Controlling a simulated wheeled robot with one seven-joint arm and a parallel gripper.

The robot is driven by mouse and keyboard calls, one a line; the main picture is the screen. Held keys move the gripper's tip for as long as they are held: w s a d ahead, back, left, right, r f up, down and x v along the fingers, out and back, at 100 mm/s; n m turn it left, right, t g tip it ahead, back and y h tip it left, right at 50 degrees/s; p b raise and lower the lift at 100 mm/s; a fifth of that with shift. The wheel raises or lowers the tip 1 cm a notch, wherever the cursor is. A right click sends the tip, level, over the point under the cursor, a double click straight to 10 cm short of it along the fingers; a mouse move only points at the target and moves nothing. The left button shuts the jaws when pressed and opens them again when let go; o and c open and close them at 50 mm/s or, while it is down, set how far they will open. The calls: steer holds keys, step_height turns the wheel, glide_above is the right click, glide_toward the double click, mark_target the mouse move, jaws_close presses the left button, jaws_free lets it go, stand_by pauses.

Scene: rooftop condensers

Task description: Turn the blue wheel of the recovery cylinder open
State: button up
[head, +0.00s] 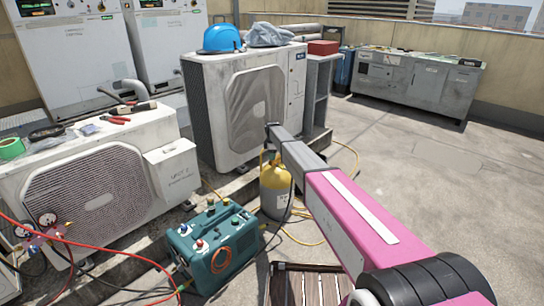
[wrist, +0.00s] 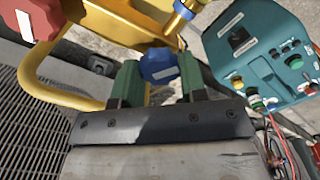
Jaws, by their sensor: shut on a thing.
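My gripper's fingers are hidden in the head view.
A teal recovery machine (head: 214,245) stands left of the cylinder, and shows in the wrist view (wrist: 270,60). Condenser units (head: 240,105) stand behind. Yellow hoses lie around the cylinder. A wooden pallet (head: 305,285) is in front. Open roof floor lies to the right.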

steer(key=n, duration=0.5)
steer(key=shift+n, duration=0.3)
stand_by(0.4)
steer(key=o, duration=0.9)
steer(key=shift+o, duration=0.2)
steer(key=shift+r, duration=0.1)
step_height(320, 180, up, 11)
steer(key=shift+f, duration=0.2)
